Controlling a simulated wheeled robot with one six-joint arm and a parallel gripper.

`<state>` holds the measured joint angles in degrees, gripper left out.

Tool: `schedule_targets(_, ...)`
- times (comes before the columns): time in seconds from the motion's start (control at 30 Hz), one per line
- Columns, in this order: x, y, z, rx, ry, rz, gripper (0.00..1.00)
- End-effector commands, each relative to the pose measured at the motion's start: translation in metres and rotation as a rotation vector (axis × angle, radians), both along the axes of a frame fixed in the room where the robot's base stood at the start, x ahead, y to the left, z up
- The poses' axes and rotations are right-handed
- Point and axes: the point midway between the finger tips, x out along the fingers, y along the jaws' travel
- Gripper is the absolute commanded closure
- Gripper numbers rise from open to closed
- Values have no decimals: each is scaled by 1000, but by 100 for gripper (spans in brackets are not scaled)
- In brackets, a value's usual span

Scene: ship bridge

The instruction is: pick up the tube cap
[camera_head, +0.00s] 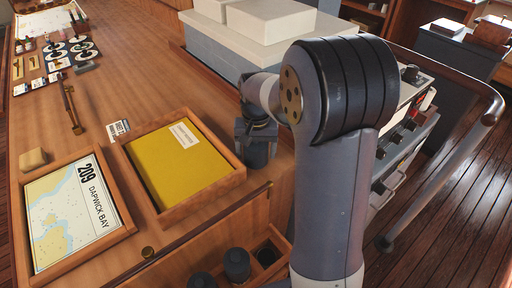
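My gripper (256,140) points down at the right end of the wooden counter, just right of the tray with the yellow folder. My own wrist and arm hide much of it, and its fingers cannot be made out clearly. Whether it holds anything cannot be told. Two dark, round-topped cylinders stand low at the front, below the counter edge: one dark capped cylinder (237,263) and another dark cylinder (202,281) cut by the bottom edge. They look like capped tubes; which cap is the tube cap cannot be told. My gripper is above and apart from them.
A wooden tray (130,162) holds a yellow folder (178,160). Left of it lies a framed chart (75,215). A tan block (33,159), a brass instrument (71,110) and a small card (118,130) lie behind. White boxes (268,20) stand at the back; a handrail (440,160) runs right.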

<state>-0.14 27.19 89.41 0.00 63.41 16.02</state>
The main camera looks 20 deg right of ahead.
Motion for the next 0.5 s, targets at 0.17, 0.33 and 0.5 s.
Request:
schedule_targets(0.17, 0, 0, 0, 0, 0, 0, 40)
schedule_targets(0.33, 0, 0, 0, 0, 0, 0, 53)
schedule_targets(0.5, 0, 0, 0, 0, -1, 0, 60)
